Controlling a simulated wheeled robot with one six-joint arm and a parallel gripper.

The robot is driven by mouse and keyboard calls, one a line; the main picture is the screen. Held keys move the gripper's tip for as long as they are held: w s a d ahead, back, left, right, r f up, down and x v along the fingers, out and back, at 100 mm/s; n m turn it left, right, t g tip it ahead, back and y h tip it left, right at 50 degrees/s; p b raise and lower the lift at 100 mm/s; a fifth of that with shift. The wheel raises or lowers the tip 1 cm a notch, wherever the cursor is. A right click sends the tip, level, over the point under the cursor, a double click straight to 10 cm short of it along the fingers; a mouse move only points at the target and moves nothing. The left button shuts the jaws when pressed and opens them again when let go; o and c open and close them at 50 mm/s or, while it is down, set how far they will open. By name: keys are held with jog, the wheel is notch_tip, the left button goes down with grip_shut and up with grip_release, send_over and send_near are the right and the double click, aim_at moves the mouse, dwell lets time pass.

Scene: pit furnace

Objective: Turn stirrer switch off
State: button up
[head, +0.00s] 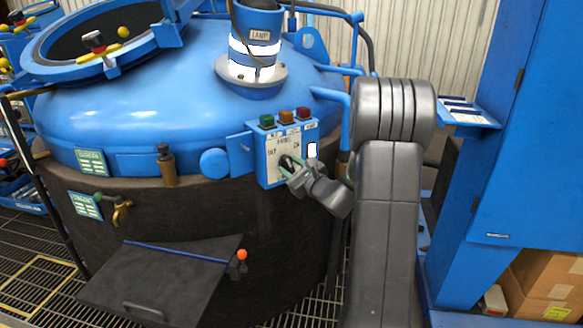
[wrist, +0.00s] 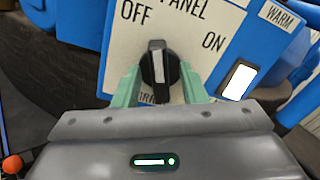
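The stirrer switch is a black rotary knob (wrist: 159,68) with a white pointer line, on the white face of the control panel (head: 270,158). In the wrist view the pointer stands nearly upright, closer to the OFF mark than to ON. My gripper (wrist: 160,82) is at the knob, with one green finger on each side. The fingers look open around it; contact cannot be made out. The label under the knob is mostly hidden. In the head view my gripper (head: 293,170) is in front of the panel and partly covers the knob.
Green (head: 267,120), orange (head: 286,117) and red (head: 304,113) buttons top the panel. A lit white indicator (head: 312,150) is at its right. The blue furnace lid (head: 140,100) lies behind and left; a blue cabinet (head: 535,130) is at right.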

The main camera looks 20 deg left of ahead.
jog(key=shift+a, duration=0.1)
grip_shut()
jog(key=n+b, duration=0.1)
jog(key=b, duration=0.1)
jog(key=shift+f+b, duration=0.3)
jog(key=shift+n+b, duration=0.6)
jog(key=shift+b, duration=0.5)
jog(key=n+b, duration=0.1)
jog(key=b, duration=0.1)
jog(key=shift+b, duration=0.4)
jog(key=shift+r+n+b, duration=0.15)
jog(key=shift+n+b, duration=0.15)
jog(key=shift+n, duration=0.2)
grip_release()
jog(key=shift+r, duration=0.1)
